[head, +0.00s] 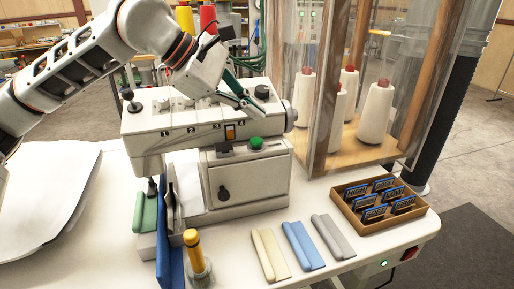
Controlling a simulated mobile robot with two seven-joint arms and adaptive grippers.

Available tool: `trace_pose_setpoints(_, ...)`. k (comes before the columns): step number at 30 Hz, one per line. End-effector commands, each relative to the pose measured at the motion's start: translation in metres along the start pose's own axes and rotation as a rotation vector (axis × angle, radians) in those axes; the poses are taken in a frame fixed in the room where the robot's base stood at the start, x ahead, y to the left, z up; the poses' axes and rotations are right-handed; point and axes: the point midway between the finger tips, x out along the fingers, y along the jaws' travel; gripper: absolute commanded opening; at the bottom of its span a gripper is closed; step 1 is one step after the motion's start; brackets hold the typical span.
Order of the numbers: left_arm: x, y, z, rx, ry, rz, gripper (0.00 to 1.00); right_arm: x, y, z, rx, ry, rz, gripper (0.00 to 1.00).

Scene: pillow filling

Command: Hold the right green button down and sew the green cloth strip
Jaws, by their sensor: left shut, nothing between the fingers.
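The sewing machine (190,135) stands on the white table. My left gripper (256,113) is shut and empty, pointing down to the right above the machine. Its tips are a little above and behind the green button in the picture, apart from it. My right gripper is not in view.
Cream (269,254), blue (303,246) and grey (333,237) cloth strips lie in front of the machine. A yellow-capped bottle (194,252) stands at the front. A brown box of labelled tags (379,226) is at the right. Thread cones (376,112) stand behind clear panels.

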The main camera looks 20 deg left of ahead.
Motion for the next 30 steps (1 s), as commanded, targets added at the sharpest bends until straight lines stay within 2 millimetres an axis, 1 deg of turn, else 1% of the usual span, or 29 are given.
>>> trace_pose_setpoints(1, 0.01, -0.006, -0.008, -0.003, 0.001, -0.004, 0.0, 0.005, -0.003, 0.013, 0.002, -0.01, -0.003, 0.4)
trace_pose_setpoints(2, 0.013, -0.008, -0.01, -0.003, 0.001, -0.004, 0.0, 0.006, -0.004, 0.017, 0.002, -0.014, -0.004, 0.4)
trace_pose_setpoints(6, 0.021, -0.015, -0.016, -0.001, 0.0, -0.002, 0.0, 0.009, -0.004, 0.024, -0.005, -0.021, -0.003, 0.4)
trace_pose_setpoints(10, 0.025, -0.017, -0.018, 0.0, -0.001, 0.0, 0.0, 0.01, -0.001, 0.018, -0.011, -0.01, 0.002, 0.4)
trace_pose_setpoints(15, 0.024, -0.017, -0.018, 0.0, -0.001, 0.002, 0.0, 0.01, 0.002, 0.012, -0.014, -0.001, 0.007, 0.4)
trace_pose_setpoints(30, 0.024, -0.017, -0.018, 0.0, -0.001, 0.001, 0.0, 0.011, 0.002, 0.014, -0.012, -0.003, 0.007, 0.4)
